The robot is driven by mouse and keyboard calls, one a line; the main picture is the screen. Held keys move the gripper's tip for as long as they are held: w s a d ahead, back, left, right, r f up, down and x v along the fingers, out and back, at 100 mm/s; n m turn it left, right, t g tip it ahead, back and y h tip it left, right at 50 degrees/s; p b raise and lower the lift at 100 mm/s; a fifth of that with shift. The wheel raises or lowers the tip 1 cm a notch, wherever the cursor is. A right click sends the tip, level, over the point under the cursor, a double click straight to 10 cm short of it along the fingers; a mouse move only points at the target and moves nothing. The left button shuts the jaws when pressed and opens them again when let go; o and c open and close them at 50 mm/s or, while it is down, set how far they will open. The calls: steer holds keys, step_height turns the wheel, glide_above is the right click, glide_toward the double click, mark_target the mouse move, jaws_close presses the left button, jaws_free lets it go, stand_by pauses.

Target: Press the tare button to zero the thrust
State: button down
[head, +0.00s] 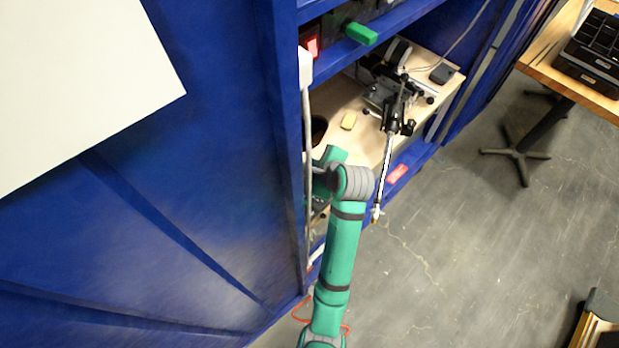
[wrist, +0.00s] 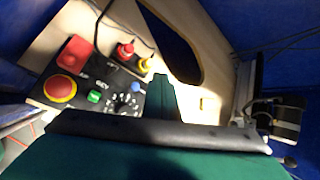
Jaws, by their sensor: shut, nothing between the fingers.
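A dark control panel (wrist: 110,100) lies at the left of the wrist view. It carries a large red button on a yellow ring (wrist: 60,89), a square red part (wrist: 73,52), a green button (wrist: 94,96), a blue button (wrist: 136,87) and a dial (wrist: 123,104). Its labels are too small to read, so I cannot tell which button is tare. My gripper (wrist: 160,78) is shut and empty, its green tip just right of the blue button in the picture. I cannot tell whether it touches the panel. In the head view my arm hides the panel.
A dark apparatus with a clamp (head: 392,95) stands on the pale bench (head: 335,98) in the blue frame. A small yellow block (head: 349,120) lies nearby. A shelf above holds a green part (head: 360,33). Open grey floor (head: 480,240) is at the right.

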steer(key=shift+f, duration=2.7)
steer(key=shift+f, duration=0.4)
steer(key=shift+f, duration=0.4)
stand_by(0.5)
steer(key=shift+r, duration=0.8)
steer(key=shift+r, duration=2.5)
steer(key=shift+f, duration=0.1)
